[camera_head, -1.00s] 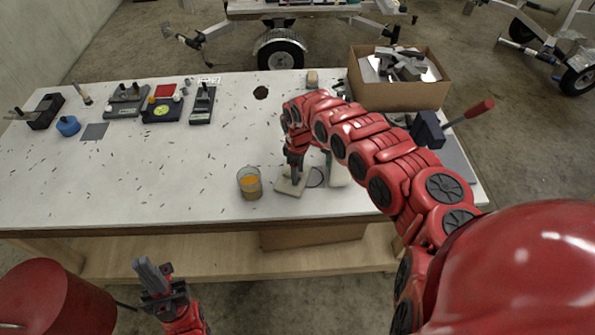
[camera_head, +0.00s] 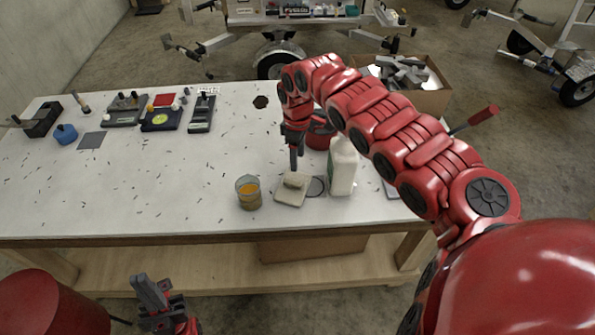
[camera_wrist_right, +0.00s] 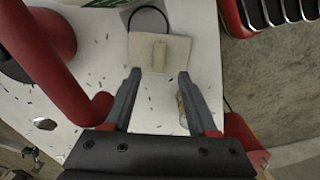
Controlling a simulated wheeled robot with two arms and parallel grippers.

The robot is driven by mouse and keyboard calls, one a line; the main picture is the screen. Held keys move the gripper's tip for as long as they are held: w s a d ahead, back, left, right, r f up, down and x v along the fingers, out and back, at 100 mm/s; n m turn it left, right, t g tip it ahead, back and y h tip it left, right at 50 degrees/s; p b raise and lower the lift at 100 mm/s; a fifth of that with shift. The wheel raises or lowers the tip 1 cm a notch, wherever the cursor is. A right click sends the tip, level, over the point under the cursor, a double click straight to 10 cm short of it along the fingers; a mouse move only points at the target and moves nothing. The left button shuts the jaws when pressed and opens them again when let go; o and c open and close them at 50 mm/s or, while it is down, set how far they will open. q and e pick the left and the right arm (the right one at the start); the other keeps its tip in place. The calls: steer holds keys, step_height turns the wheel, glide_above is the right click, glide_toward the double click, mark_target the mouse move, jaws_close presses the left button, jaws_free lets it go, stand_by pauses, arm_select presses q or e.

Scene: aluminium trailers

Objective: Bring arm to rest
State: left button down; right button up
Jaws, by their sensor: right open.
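My right arm (camera_head: 400,130) reaches in from the right over the white-topped table (camera_head: 90,195). Its gripper (camera_head: 296,160) points down above a pale square pad with a raised block (camera_head: 292,190). In the right wrist view the fingers (camera_wrist_right: 170,103) are apart with nothing between them, and the pad (camera_wrist_right: 160,53) lies beyond the fingertips. My left gripper (camera_head: 150,290) is low at the front left, off the table's front edge, with its fingers pointing up. Its fingers look close together, and I cannot tell whether they touch.
A glass of orange liquid (camera_head: 248,193) and a white bottle (camera_head: 342,167) stand either side of the pad. A red object (camera_head: 320,131) stands behind the bottle. A cardboard box (camera_head: 425,100) of grey parts is at the back right. Tools line the back left; the middle left is clear.

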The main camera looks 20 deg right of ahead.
steer(key=shift+r, duration=0.6)
steer(key=shift+w+a, duration=0.1)
